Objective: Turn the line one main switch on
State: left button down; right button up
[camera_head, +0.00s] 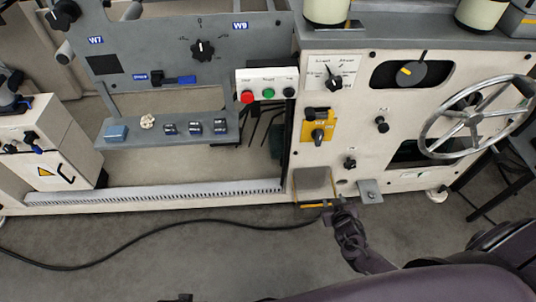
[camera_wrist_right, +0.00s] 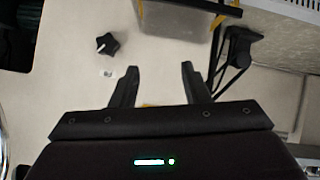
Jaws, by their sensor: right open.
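The main switch (camera_head: 318,134) is a black rotary knob on a yellow plate on the pale machine front, right of centre in the head view. Its handle looks roughly upright; the lettering is too small to read. My right gripper (camera_head: 340,206) is below the switch, near the panel's lower edge, apart from the switch. In the right wrist view the right gripper (camera_wrist_right: 157,72) is open, with nothing between its fingers. I cannot make out the switch in that view. My left gripper is not in view.
A small yellow-edged bin (camera_head: 314,185) hangs beside the right gripper; a metal bracket (camera_head: 369,191) is to the right. A black star knob (camera_head: 350,163) is above, also in the wrist view (camera_wrist_right: 107,43). A handwheel (camera_head: 474,117) is farther right. A cable (camera_head: 190,224) crosses the floor.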

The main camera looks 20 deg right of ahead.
jog(key=w+r+m+t+b, duration=0.1)
jog(key=w+r+t+b, duration=0.35)
jog(key=w, duration=0.25)
jog(key=m+t+b, duration=0.1)
jog(key=t+b, duration=0.1)
jog(key=b, duration=0.3)
send_near(321, 136)
jog(key=x, duration=0.2)
jog(key=shift+h, duration=0.4)
jog(key=x, duration=0.2)
jog(key=b+x, duration=0.1)
jog(key=x, duration=0.4)
jog(key=shift+w+a+f, duration=0.1)
jog(key=shift+w+a, duration=0.1)
jog(key=shift+w, duration=0.05)
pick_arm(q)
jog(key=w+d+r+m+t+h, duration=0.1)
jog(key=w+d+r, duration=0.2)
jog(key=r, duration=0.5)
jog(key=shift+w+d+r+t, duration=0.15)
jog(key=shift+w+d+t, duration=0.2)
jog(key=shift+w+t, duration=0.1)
pick_arm(e)
grip_shut()
